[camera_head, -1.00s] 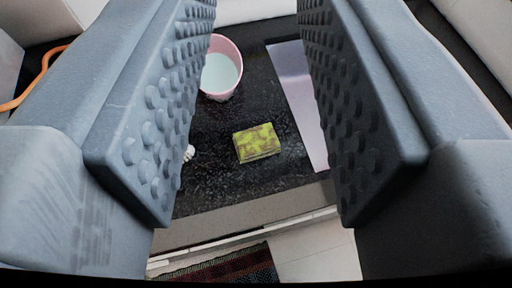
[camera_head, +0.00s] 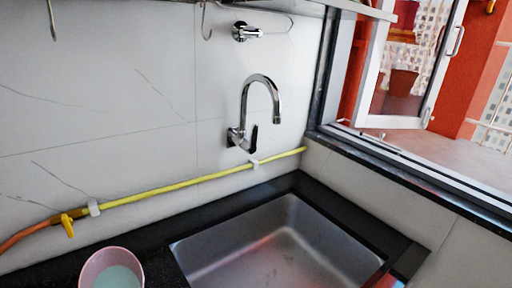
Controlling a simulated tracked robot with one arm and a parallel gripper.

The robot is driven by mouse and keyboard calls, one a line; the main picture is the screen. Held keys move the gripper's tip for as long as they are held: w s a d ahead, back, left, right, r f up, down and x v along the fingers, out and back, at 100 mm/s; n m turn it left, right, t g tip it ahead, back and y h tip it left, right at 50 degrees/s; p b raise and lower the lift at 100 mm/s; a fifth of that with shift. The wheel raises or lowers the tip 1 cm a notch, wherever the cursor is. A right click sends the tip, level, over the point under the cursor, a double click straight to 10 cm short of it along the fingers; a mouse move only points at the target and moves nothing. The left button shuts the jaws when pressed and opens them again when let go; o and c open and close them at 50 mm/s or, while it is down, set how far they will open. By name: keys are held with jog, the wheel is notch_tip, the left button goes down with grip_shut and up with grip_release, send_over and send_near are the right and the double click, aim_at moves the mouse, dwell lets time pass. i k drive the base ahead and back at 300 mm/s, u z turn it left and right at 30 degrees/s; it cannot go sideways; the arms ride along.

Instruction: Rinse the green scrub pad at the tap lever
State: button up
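A chrome gooseneck tap (camera_head: 262,83) comes out of the white wall above the sink. Its dark tap lever (camera_head: 253,138) sits at the tap's base, just right of the wall mount. The steel sink (camera_head: 280,250) lies below it in the black counter. The green scrub pad is not in this view. My gripper is not in view either, so its state and what it may hold do not show.
A pink bucket (camera_head: 111,268) with pale liquid stands left of the sink. A yellow pipe (camera_head: 190,183) with a yellow valve (camera_head: 68,226) runs along the wall. Another chrome fitting (camera_head: 246,32) is higher up. An open window (camera_head: 400,60) is at right.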

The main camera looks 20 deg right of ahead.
aim_at(250, 146)
jog(key=u, duration=1.1)
jog(key=k, duration=1.4)
jog(key=z, duration=0.95)
jog(key=i, duration=1.7)
